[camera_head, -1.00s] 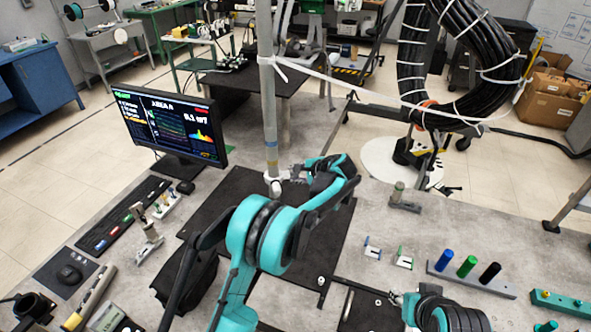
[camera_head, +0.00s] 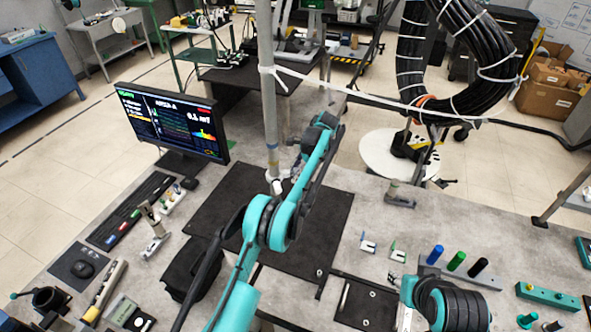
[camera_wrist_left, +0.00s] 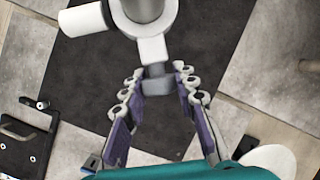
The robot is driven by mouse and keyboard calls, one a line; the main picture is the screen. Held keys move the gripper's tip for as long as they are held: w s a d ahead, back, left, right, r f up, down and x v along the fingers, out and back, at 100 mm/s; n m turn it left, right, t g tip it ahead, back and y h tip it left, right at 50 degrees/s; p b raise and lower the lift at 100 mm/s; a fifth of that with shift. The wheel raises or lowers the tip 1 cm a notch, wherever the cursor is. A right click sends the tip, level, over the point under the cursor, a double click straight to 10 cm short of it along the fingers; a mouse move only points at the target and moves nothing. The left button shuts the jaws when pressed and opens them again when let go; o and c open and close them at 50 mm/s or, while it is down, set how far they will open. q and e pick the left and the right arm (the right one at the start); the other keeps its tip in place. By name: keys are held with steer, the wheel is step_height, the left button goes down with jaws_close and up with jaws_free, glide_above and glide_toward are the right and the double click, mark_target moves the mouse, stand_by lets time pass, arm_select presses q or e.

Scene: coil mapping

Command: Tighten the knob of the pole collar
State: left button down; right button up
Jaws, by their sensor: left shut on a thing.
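In the left wrist view the white collar (camera_wrist_left: 130,20) rings the pole, with a white stub to the left and a grey knob (camera_wrist_left: 157,82) pointing toward my gripper. My left gripper (camera_wrist_left: 160,84) is shut on the knob, one finger on each side, pads at its edges. In the head view my left forearm hides most of that gripper.
A monitor (camera_head: 172,120) stands left of the pole. A white strap (camera_head: 350,95) runs from the pole to a black cable coil (camera_head: 465,50) at right. A black mat (camera_head: 225,200) lies below. Coloured cylinders (camera_head: 456,261) stand at right.

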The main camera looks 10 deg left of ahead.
arm_select(q)
steer(key=shift+p, duration=0.3)
steer(key=shift+f+g, duration=0.1)
steer(key=shift+g, duration=0.2)
steer(key=c, duration=1.2)
jaws_free()
steer(key=shift+o, duration=0.2)
